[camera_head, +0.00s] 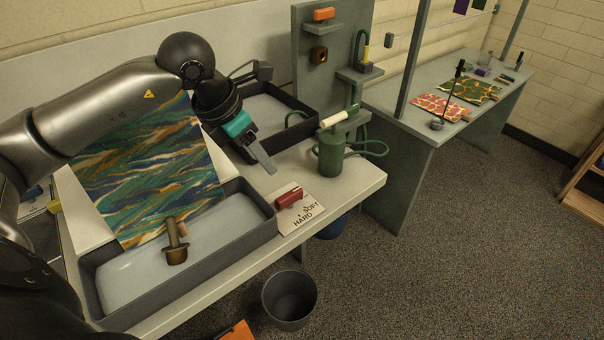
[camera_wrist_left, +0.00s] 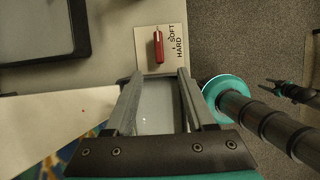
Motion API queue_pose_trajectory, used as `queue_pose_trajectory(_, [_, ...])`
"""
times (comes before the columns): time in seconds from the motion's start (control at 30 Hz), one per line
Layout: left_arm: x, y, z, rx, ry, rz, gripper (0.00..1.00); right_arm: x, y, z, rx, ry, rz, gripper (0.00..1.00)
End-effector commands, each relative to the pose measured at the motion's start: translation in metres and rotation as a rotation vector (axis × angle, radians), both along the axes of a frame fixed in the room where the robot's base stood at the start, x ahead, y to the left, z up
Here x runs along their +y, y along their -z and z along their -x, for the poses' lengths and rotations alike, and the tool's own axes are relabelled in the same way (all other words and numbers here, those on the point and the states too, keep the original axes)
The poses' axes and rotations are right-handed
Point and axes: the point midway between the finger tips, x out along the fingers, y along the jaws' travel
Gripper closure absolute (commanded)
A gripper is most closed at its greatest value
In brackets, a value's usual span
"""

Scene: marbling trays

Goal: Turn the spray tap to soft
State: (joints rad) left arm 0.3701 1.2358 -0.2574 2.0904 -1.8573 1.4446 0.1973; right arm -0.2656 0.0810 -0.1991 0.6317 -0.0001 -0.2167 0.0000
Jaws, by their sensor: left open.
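The spray tap is a red lever (camera_head: 288,198) on a pale plate (camera_head: 302,228) lettered SOFT and HARD, at the table's front edge right of the near tray. In the left wrist view the red lever (camera_wrist_left: 158,48) lies lengthwise on the plate (camera_wrist_left: 144,60), left of the lettering; I cannot tell which word it is set to. My left gripper (camera_head: 268,168) is open and empty above the table, behind the lever in the head view. In the wrist view its two fingers (camera_wrist_left: 159,78) are spread, with the lever ahead of the gap.
A green sprayer can (camera_head: 331,155) with a hose stands right of my left gripper. A near tray (camera_head: 262,232) of pale liquid and a far tray (camera_head: 287,94) flank a marbled sheet (camera_head: 140,165). A brown-handled tool (camera_head: 176,254) is at the near tray. A dark bin (camera_head: 289,300) stands on the floor.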

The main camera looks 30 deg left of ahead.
Motion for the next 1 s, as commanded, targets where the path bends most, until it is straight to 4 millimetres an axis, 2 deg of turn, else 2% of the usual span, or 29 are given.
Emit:
queue_pose_trajectory(0.07, [0.002, 0.002, 0.000, 0.003, -0.003, -0.007, 0.45, 0.000, 0.000, 0.002, 0.003, 0.000, 0.000, 0.42])
queue_pose_trajectory(0.17, [0.001, 0.009, -0.003, 0.005, -0.004, -0.007, 0.45, -0.001, 0.002, 0.018, 0.027, 0.000, 0.002, 0.42])
queue_pose_trajectory(0.3, [-0.004, 0.030, -0.010, 0.007, -0.002, -0.003, 0.45, -0.002, 0.004, 0.040, 0.063, 0.000, 0.005, 0.42])
queue_pose_trajectory(0.4, [-0.008, 0.051, -0.018, 0.007, -0.002, -0.002, 0.45, -0.002, 0.005, 0.046, 0.073, 0.000, 0.005, 0.42])
queue_pose_trajectory(0.7, [-0.016, 0.109, -0.040, 0.004, -0.003, -0.003, 0.45, -0.001, 0.010, 0.032, 0.050, 0.000, 0.003, 0.42])
queue_pose_trajectory(0.83, [-0.019, 0.127, -0.047, 0.004, -0.002, -0.004, 0.45, 0.000, 0.011, 0.028, 0.042, 0.000, 0.001, 0.42])
queue_pose_trajectory(1.0, [-0.021, 0.139, -0.052, 0.002, -0.002, -0.006, 0.45, 0.000, 0.013, 0.028, 0.042, 0.000, 0.001, 0.42])
